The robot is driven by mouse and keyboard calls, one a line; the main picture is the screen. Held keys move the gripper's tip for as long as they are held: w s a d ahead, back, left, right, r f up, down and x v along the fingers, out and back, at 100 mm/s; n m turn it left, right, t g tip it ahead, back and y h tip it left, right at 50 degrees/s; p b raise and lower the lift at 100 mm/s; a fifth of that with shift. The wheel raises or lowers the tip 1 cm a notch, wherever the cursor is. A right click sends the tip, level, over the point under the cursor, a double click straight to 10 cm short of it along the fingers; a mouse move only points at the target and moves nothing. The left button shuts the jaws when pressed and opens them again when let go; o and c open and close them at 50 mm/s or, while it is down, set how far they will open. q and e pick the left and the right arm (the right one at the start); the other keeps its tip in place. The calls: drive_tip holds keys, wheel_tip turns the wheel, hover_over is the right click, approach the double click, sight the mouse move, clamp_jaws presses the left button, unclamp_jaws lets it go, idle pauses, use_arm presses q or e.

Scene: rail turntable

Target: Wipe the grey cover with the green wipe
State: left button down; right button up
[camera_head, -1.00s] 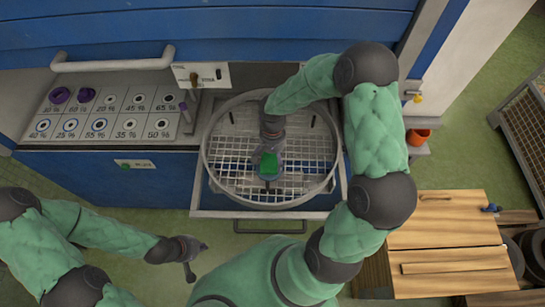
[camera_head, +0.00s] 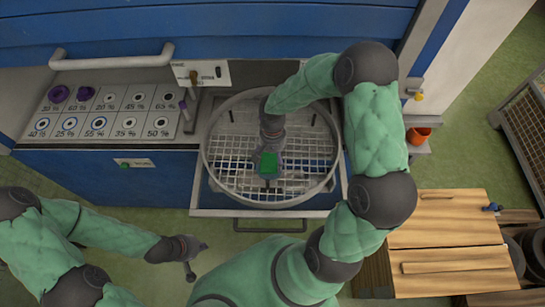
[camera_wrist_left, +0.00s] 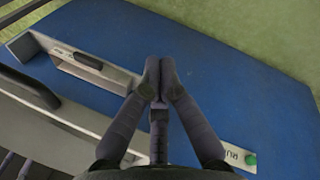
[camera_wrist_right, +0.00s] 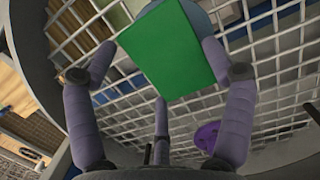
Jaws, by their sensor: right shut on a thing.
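The green wipe (camera_head: 267,163) is a flat green rectangle over the wire basket, near its middle. My right gripper (camera_head: 268,160) reaches down from above and is shut on it. In the right wrist view the green wipe (camera_wrist_right: 168,50) lies between the spread fingers of my right gripper (camera_wrist_right: 160,75). A rounded blue-grey edge, likely the grey cover (camera_wrist_right: 204,22), shows behind the wipe; most of it is hidden. I cannot tell whether the wipe touches it. My left gripper (camera_head: 188,272) hangs apart at the lower left, empty, its fingertips together in the left wrist view (camera_wrist_left: 159,68).
The round basket's metal rim (camera_head: 209,180) surrounds the mesh, in a pulled-out drawer with a dark handle (camera_head: 270,229). A panel with numbered holes (camera_head: 105,112) is at left, a wooden cabinet (camera_head: 445,225) at right. Purple (camera_wrist_right: 207,135) shows beyond the mesh.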

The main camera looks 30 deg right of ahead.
drive_tip(key=shift+f, duration=0.2)
